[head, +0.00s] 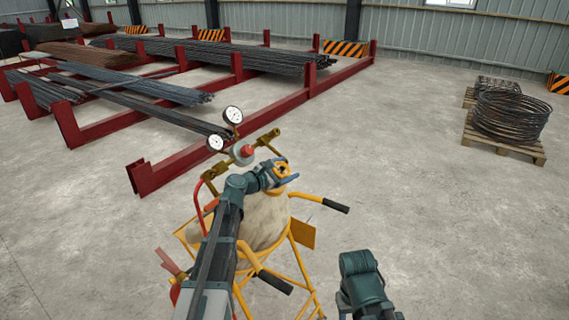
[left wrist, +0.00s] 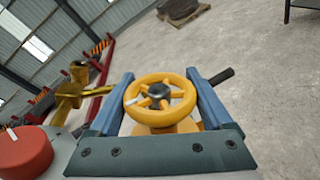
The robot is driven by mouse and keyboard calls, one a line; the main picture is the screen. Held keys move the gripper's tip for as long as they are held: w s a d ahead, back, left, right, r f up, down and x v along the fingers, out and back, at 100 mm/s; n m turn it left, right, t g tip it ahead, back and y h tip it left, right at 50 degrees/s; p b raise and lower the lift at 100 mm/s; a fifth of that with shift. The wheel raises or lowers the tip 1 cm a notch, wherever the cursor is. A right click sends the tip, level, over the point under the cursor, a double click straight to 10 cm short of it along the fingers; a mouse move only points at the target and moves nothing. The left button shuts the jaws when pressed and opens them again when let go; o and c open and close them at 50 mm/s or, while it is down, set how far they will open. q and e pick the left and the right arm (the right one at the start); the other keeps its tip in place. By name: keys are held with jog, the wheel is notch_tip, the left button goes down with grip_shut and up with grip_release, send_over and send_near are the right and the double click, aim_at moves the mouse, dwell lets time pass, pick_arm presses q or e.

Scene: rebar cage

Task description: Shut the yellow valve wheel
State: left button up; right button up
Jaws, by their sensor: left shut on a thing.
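The yellow valve wheel (left wrist: 160,98) fills the middle of the left wrist view, with spokes and a dark hub. In the head view the wheel (head: 282,168) sits at the top of a pale cylinder (head: 265,218). My left gripper (left wrist: 158,100) is shut on the wheel, with one blue finger against each side of its rim. It also shows in the head view (head: 281,172). My right arm shows at the lower right of the head view, but its fingers are not visible.
A yellow cart frame (head: 298,262) with black handles (head: 335,206) carries the cylinder. Brass fittings with two round gauges (head: 232,115) and a red knob (head: 246,150) stand just beyond the wheel. Red racks of rebar (head: 222,120) stand behind. Floor to the right is clear up to wire coils (head: 508,117).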

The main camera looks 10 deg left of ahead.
pick_arm(q)
jog(key=m+g+h+p, duration=0.2)
jog(key=g, duration=0.1)
jog(key=shift+s+d+m+g+h, duration=0.1)
jog(key=shift+d+m+g+h, duration=0.1)
jog(key=shift+m+g+h, duration=0.15)
jog(key=shift+s+f+m+g+h+p, duration=0.15)
jog(key=shift+m+g+h+p, duration=0.15)
jog(key=shift+m+g, duration=0.2)
jog(key=shift+d, duration=0.15)
jog(key=o, duration=1.2)
jog(key=shift+c, duration=0.2)
jog(key=shift+s, duration=0.1)
jog(key=p+v, duration=0.2)
jog(key=v, duration=0.4)
jog(key=shift+s+a+r+p, duration=0.25)
jog(key=shift+s+a+p, duration=0.1)
jog(key=shift+a, duration=0.25)
jog(key=shift+s, duration=0.1)
